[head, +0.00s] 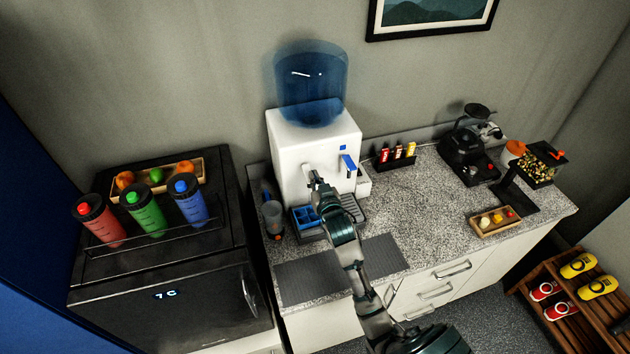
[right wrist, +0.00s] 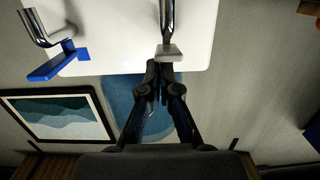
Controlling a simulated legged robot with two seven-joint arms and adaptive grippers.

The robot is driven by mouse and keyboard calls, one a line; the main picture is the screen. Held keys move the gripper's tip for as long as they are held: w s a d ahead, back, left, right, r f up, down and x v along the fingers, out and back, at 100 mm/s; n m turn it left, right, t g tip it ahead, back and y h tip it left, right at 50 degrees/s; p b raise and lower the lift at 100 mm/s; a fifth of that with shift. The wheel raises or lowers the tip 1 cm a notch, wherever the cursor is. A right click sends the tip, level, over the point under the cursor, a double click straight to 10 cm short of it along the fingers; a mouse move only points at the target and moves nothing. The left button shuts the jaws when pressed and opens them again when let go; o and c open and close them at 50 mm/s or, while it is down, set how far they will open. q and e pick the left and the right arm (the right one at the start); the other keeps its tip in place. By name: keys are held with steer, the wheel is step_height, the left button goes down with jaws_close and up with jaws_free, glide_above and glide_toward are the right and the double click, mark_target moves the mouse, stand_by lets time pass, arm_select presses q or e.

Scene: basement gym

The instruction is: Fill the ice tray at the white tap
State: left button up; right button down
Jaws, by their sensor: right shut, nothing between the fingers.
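The white water dispenser (head: 287,150) stands on the counter with a blue bottle on top. Its blue-levered tap (head: 349,163) is at the right; it also shows in the right wrist view (right wrist: 58,66). The white tap's pale lever (right wrist: 170,51) is right at my gripper's fingertips; I cannot tell whether they touch. The blue ice tray (head: 303,217) sits at the left of the drip tray, below the white tap, partly hidden by my arm. I cannot see its water level. My right gripper (head: 317,181) is shut and empty; it also shows in the right wrist view (right wrist: 160,76). My left gripper is out of view.
A dark tumbler (head: 272,218) stands left of the dispenser. A grey ribbed mat (head: 315,278) lies in front. A black fridge (head: 170,280) at the left carries three coloured bottles (head: 145,212).

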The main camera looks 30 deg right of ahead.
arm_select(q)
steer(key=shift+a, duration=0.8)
arm_select(e)
steer(key=shift+a+r, duration=0.2)
steer(key=shift+a, duration=0.5)
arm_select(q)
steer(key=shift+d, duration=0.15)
arm_select(e)
steer(key=shift+d, duration=0.25)
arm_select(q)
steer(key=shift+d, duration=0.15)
arm_select(e)
steer(key=shift+f, duration=0.1)
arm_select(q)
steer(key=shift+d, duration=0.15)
arm_select(e)
steer(key=shift+d, duration=0.1)
steer(key=shift+a, duration=0.2)
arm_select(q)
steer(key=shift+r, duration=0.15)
arm_select(e)
steer(key=shift+w, duration=0.1)
